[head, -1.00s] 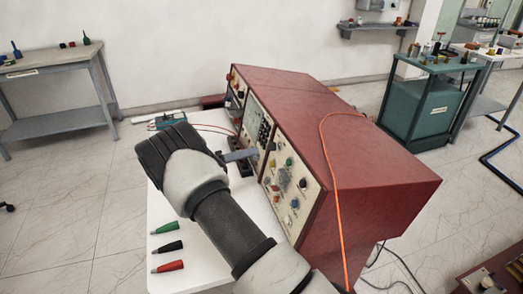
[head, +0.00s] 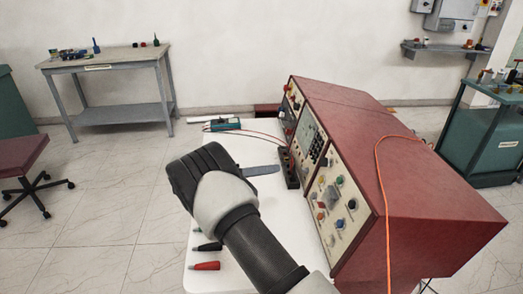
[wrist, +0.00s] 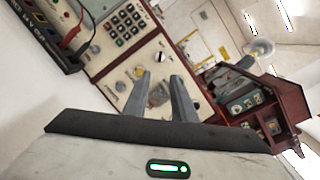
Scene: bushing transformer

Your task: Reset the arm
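My gripper (head: 268,170) is over the white table (head: 240,150), left of the red instrument console (head: 400,160). In the head view its fingers point right toward the console's front panel and appear a little apart from it. In the wrist view my gripper (wrist: 161,76) has its two grey fingers apart with nothing between them. Behind them are the console's panel (wrist: 118,82), with a keypad and knobs. My forearm hides part of the table.
A red probe (head: 206,266) and a black probe (head: 208,247) lie on the table below my arm. A teal device (head: 222,125) with red leads is at the table's back. An orange cable (head: 380,170) lies over the console. A grey workbench (head: 105,75) stands back left.

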